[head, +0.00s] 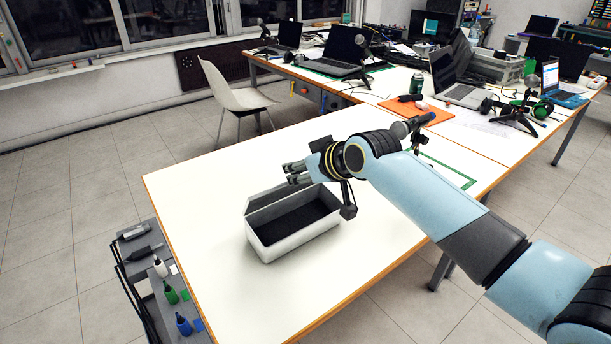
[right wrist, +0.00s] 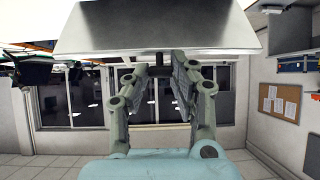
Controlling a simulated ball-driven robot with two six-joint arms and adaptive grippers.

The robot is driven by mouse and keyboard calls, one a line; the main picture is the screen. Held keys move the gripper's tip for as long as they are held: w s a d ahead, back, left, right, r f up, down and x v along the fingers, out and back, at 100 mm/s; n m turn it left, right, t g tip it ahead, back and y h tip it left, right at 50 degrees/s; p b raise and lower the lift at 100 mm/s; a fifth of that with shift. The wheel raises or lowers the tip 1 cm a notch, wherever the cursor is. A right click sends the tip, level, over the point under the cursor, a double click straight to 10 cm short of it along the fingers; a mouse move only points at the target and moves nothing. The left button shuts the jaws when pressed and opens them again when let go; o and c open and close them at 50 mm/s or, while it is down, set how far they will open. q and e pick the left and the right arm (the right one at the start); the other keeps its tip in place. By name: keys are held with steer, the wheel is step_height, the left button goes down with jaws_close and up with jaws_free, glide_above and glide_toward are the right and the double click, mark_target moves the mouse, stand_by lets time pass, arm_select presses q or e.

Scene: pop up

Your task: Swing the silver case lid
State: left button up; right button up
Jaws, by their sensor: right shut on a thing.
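The silver case (head: 297,247) sits on the white table with its dark inside showing. Its lid (head: 272,205) is raised along the far side of the case. My right gripper (head: 292,174) is at the upper edge of the lid, shut on it. In the right wrist view the lid (right wrist: 155,28) spans the top as a wide metal panel, and the fingers of my right gripper (right wrist: 156,72) reach up to its edge. The exact contact between the fingers is hard to make out. My left gripper is not in view.
The white table (head: 210,190) is clear around the case. A grey rack (head: 155,262) with bottles and tools stands at its left edge. Laptops, an orange mat (head: 420,112) and headphones lie on the desks behind. A white chair (head: 235,95) stands on the floor.

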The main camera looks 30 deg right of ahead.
steer(key=shift+w+r, duration=0.3)
steer(key=shift+w, duration=0.1)
steer(key=shift+w+a+r, duration=0.1)
steer(key=shift+w+r, duration=0.2)
steer(key=shift+w, duration=0.55)
steer(key=shift+w+a+r, duration=0.1)
steer(key=shift+w+r, duration=0.15)
steer(key=shift+w, duration=0.55)
steer(key=shift+w+a+r+b, duration=0.1)
steer(key=shift+w+r+b, duration=0.1)
steer(key=shift+w, duration=0.65)
steer(key=shift+w+a+r+b, duration=0.1)
steer(key=shift+w+r, duration=0.1)
steer(key=shift+w, duration=0.65)
steer(key=shift+d, duration=0.1)
steer(key=shift+w, duration=0.1)
